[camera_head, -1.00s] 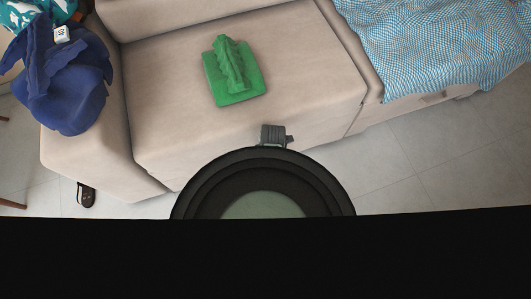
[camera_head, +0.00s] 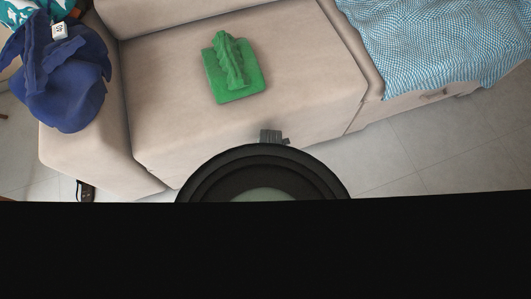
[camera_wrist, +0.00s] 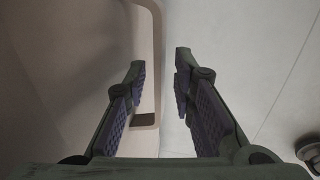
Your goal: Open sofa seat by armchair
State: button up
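The beige sofa seat (camera_head: 300,60) lies next to the padded armrest at the left. A green folded cloth (camera_head: 233,72) rests on it. My gripper (camera_head: 271,136) is at the seat's front edge in the head view, mostly hidden by my own arm. In the wrist view my gripper (camera_wrist: 160,72) is open, its two fingers apart. A beige sofa panel (camera_wrist: 70,60) fills the left side, and its edge runs between the fingers. A dark slot (camera_wrist: 145,119) shows in that panel, partly behind the left finger. I cannot tell whether the fingers touch it.
A dark blue garment (camera_head: 62,85) hangs over the armrest at the left. A blue-white patterned blanket (camera_head: 440,45) covers the section at the right. A dark sandal (camera_head: 85,190) lies on the floor at the lower left. Tiled floor (camera_head: 430,150) is clear at the right.

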grip_shut()
dwell(0.3)
jog(key=shift+s, duration=0.1)
